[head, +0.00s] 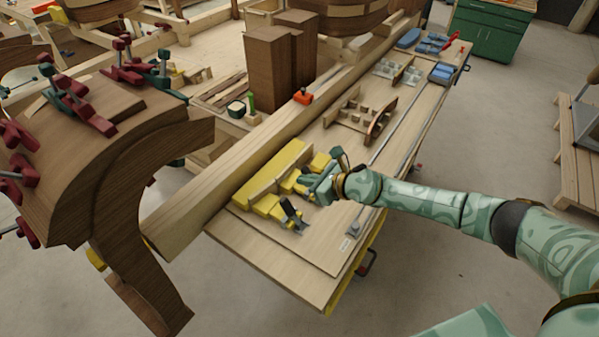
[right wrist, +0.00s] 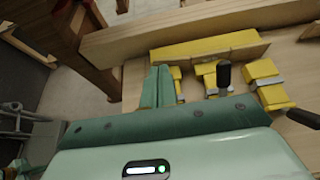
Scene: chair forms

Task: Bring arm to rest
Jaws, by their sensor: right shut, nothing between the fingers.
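My right arm (head: 430,200), patterned in pale green, reaches in from the right of the head view over the workbench (head: 320,235). Its gripper (head: 308,184) is over the yellow clamping fixture near the bench's front end. In the right wrist view the green fingers (right wrist: 158,88) are together and empty, just short of the long yellow bar (right wrist: 208,50). The yellow blocks (right wrist: 213,75) and a black handle (right wrist: 224,74) stand beside the fingers. I cannot tell whether the fingers touch the fixture. My left gripper is not in view.
A long wooden beam (head: 270,135) runs along the bench. A curved dark wooden form (head: 120,150) with red and green clamps (head: 85,105) stands at left. Tall brown blocks (head: 272,70) stand behind the beam.

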